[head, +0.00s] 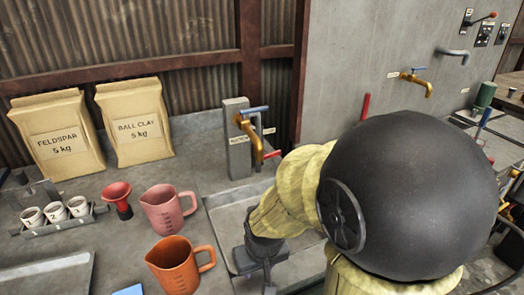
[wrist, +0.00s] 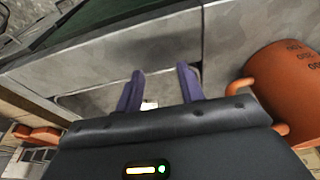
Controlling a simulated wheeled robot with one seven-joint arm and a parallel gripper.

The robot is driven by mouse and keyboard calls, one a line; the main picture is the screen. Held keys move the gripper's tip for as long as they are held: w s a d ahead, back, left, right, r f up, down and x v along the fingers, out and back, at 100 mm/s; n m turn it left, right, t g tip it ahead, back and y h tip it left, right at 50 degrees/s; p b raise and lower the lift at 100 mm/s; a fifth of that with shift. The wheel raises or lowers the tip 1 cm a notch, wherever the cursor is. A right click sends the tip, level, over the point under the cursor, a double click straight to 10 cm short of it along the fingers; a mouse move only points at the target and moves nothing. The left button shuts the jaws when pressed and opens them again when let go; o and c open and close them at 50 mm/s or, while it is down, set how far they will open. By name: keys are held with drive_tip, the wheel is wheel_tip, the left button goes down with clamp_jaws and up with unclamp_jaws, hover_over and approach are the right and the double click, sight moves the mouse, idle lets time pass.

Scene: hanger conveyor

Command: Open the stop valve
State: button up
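A grey post (head: 235,150) on the bench carries a brass tap with a blue lever (head: 255,110) and a red lever (head: 272,154) at its right side. A second brass tap with a blue lever (head: 416,82) is on the grey wall, and an upright red handle (head: 365,106) stands below and left of it. The labels are too small to read, so I cannot tell which is the stop valve. My gripper (wrist: 160,74) is open and empty, its two fingers apart, pointing down over the bench. In the head view my arm hides part of the area right of the post.
An orange jug (head: 177,266) stands left of my gripper; a pink jug (head: 168,210) and red funnel (head: 118,200) are beyond it. A rack of white cups (head: 60,222) and two paper bags (head: 135,125) are at left. A wall panel with a lever (head: 483,32) is far right.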

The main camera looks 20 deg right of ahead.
sight(275, 155)
drive_tip(key=w+d+m+t+b, duration=0.1)
drive_tip(key=w+d+m+t, duration=0.1)
drive_tip(key=w, duration=0.3)
drive_tip(key=w+d+f+m+t+b, duration=0.1)
drive_tip(key=w+d+m+t, duration=0.1)
drive_tip(key=w+d, duration=0.3)
drive_tip(key=w+d+f+m+t+b, duration=0.1)
drive_tip(key=w+d+m+t+b, duration=0.1)
drive_tip(key=w, duration=0.4)
drive_tip(key=shift+w+d+m+t+h, duration=0.1)
drive_tip(key=shift+d+m+t+h, duration=0.2)
drive_tip(key=shift+d+m+t, duration=0.55)
drive_tip(key=w+d+r+m+t+b, duration=0.1)
drive_tip(key=w+d+r+m+t, duration=0.1)
drive_tip(key=d+m+t, duration=0.2)
drive_tip(key=w+d+r+m+t+y+b, duration=0.1)
drive_tip(key=w+d+r+m+t+b, duration=0.1)
drive_tip(key=d+m, duration=0.3)
drive_tip(key=shift+w+d+r+t, duration=0.65)
drive_tip(key=shift+r+t, duration=0.15)
drive_tip(key=shift+t, duration=0.05)
drive_tip(key=w, duration=0.5)
drive_tip(key=w+b, duration=0.1)
drive_tip(key=w, duration=1.1)
drive_tip(key=shift+w+a, duration=0.25)
drive_tip(key=shift+a, duration=0.05)
drive_tip(key=shift+c, duration=0.5)
